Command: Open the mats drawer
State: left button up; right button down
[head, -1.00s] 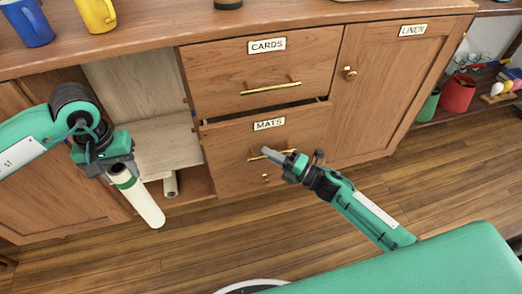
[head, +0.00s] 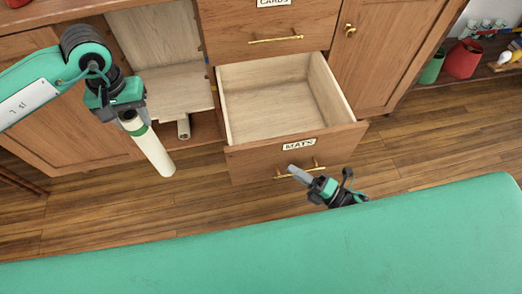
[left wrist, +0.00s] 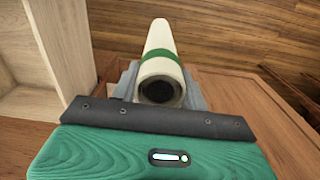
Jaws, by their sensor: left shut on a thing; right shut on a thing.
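The mats drawer (head: 240,160) is pulled well out of the cabinet in the head view, and its inside is bare. Its front carries a MATS label (head: 299,145) and a brass handle (head: 313,165). My right gripper (head: 298,174) is shut on that handle, in front of the drawer. My left gripper (head: 127,112) is shut on a cream roll with a green band (head: 154,152), in front of the open cupboard. The roll (left wrist: 162,58) also shows in the left wrist view, between the fingers, pointing away from the camera.
The shut cards drawer (head: 270,25) is above the mats drawer. A closed door (head: 385,60) is to its right. Another roll (head: 184,127) lies in the open cupboard at left. A red pot (head: 464,58) stands on a shelf at right. Wooden floor (head: 90,220) shows in front.

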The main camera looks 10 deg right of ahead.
pick_arm(q)
jog(key=shift+r, duration=0.2)
pick_arm(e)
jog(key=shift+s, duration=0.7)
jog(key=c, duration=1.5)
grip_release()
jog(key=shift+d, duration=0.1)
